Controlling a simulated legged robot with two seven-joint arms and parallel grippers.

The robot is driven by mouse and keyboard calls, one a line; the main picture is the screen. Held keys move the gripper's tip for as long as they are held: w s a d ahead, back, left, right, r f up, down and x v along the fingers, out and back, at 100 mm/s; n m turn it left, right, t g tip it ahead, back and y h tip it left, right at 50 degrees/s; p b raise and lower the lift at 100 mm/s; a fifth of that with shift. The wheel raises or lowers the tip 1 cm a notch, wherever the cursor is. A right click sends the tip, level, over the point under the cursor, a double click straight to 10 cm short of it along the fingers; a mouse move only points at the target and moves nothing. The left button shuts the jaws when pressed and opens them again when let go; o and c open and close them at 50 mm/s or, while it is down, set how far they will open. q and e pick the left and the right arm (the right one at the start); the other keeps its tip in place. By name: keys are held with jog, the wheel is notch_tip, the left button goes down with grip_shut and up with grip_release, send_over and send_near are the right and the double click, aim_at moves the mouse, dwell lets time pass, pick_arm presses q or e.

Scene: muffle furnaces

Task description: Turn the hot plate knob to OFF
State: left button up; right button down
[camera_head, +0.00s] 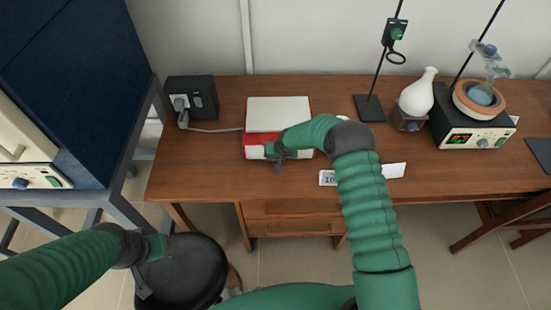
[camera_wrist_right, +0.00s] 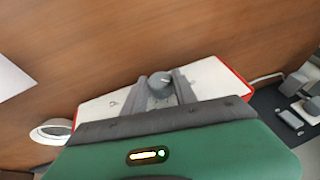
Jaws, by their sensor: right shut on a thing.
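The hot plate (camera_head: 278,107) is a red box with a white top and a white front panel, standing on the wooden desk. Its grey knob (camera_wrist_right: 160,83) shows in the right wrist view on the white panel. My right gripper (camera_wrist_right: 161,89) is shut on the knob, one finger on each side. In the head view my right gripper (camera_head: 281,153) is at the panel and hides the knob there. The knob's setting cannot be read. My left gripper (camera_head: 150,268) is over the black stool, away from the hot plate; its fingers are unclear.
The desk (camera_head: 225,100) has a black power box (camera_head: 191,97) with a plug and cable left of the hot plate. To the right are stands, a white flask (camera_head: 417,92) and another device (camera_head: 470,132) with a display. A blue furnace (camera_head: 75,80) and black stool (camera_head: 195,285) are at left.

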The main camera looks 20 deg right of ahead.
jog(key=h+b, duration=0.1)
jog(key=b, duration=0.1)
jog(key=h+b, duration=0.1)
jog(key=b, duration=0.1)
jog(key=a+g+h+b, duration=0.1)
jog(key=h+b, duration=0.1)
jog(key=shift+w+f+n, duration=0.2)
jog(key=shift+f+n, duration=0.1)
jog(key=shift+n, duration=0.1)
jog(key=shift+r+n+g+h+b, duration=0.15)
jog(key=shift+g+h+b, duration=0.05)
jog(key=shift+h+b, duration=0.55)
jog(key=shift+r+n+g+h+b, duration=0.1)
jog(key=shift+n+g+h+b, duration=0.1)
jog(key=shift+h+b, duration=0.5)
jog(key=c, duration=1)
grip_release()
jog(key=shift+a, duration=0.1)
jog(key=shift+o, duration=0.2)
